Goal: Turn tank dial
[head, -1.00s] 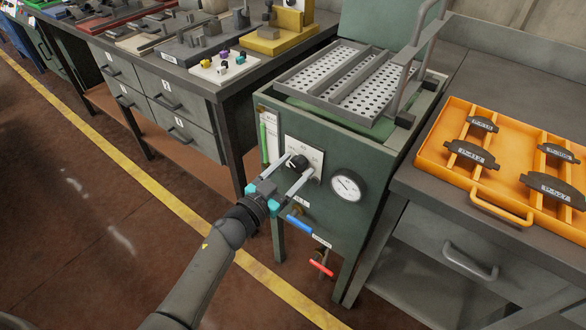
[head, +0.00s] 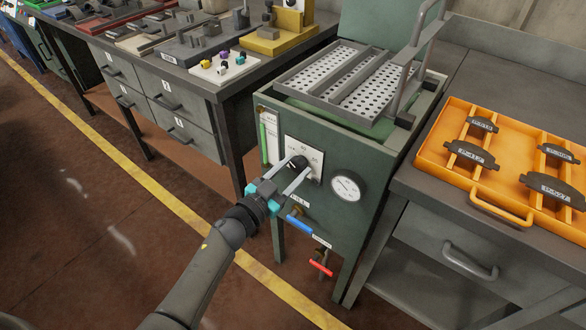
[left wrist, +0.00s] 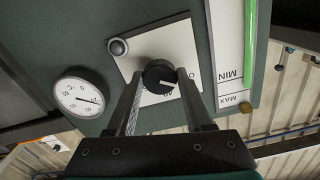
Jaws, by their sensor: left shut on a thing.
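The black round tank dial (head: 299,163) sits on a white scale plate (head: 316,157) on the front of the green tank (head: 330,215). My left gripper (head: 298,174) reaches it from the lower left, its two fingers on either side of the knob. In the left wrist view the dial (left wrist: 159,77) sits between the fingertips (left wrist: 160,82) of my left gripper, which is shut on it. A white pointer line shows on the knob's face. The scale numbers are partly hidden by the knob and fingers. My right gripper is not in view.
A round gauge (head: 346,186) is right of the dial, a green level tube (head: 264,143) left. A blue-handled valve (head: 299,224) and a red-handled valve (head: 320,268) are below. A perforated tray (head: 350,78) tops the tank. An orange crate (head: 432,158) stands on the right bench.

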